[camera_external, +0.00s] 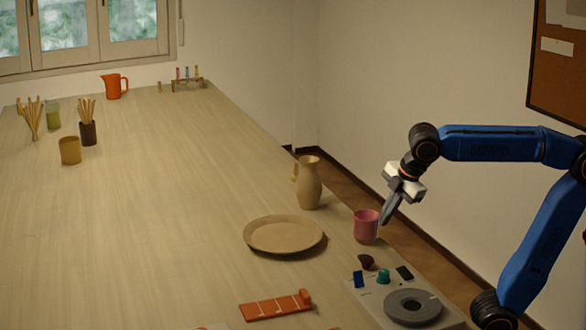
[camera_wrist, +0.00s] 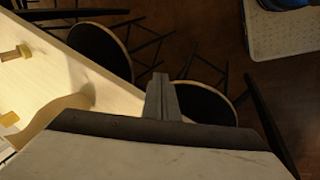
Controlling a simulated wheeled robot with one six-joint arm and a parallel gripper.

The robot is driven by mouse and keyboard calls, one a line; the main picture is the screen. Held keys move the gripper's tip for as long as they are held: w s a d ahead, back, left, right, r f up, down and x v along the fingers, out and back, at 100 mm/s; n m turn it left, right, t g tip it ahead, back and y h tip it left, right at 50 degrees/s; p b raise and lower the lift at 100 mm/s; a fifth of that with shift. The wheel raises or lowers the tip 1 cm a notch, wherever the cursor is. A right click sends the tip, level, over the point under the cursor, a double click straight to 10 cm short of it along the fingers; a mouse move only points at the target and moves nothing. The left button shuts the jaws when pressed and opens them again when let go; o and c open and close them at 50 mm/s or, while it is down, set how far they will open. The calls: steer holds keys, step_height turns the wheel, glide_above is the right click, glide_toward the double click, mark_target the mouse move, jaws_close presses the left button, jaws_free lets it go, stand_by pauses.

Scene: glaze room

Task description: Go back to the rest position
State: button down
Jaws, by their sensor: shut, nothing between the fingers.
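My gripper (camera_external: 388,215) hangs in the air at the right end of the table, pointing down and slightly left, just right of the pink cup (camera_external: 366,228). Its fingers are together with nothing between them. In the wrist view the shut fingers (camera_wrist: 162,98) show over the dark floor beyond the table edge. My blue arm reaches in from the right. Whether the fingertips touch the cup cannot be told, but a small gap seems to show.
A tan vase (camera_external: 309,184) and a wide plate (camera_external: 285,236) stand left of the cup. A grey board (camera_external: 372,300) with a grey ring (camera_external: 413,307) and small pieces lies in front. An orange stepped block (camera_external: 275,305) lies nearby. Dark round stools (camera_wrist: 100,52) stand beside the table.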

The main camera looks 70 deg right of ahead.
steer(key=s+d+f+m, duration=0.4)
steer(key=s+f+m, duration=0.2)
steer(key=s+f, duration=0.1)
steer(key=s+d+f+m, duration=0.4)
steer(key=s+f+m, duration=0.2)
steer(key=s+f, duration=0.2)
step_height(320, 180, down, 3)
steer(key=shift+r+y, duration=0.2)
steer(key=shift+y, duration=0.1)
stand_by(1.7)
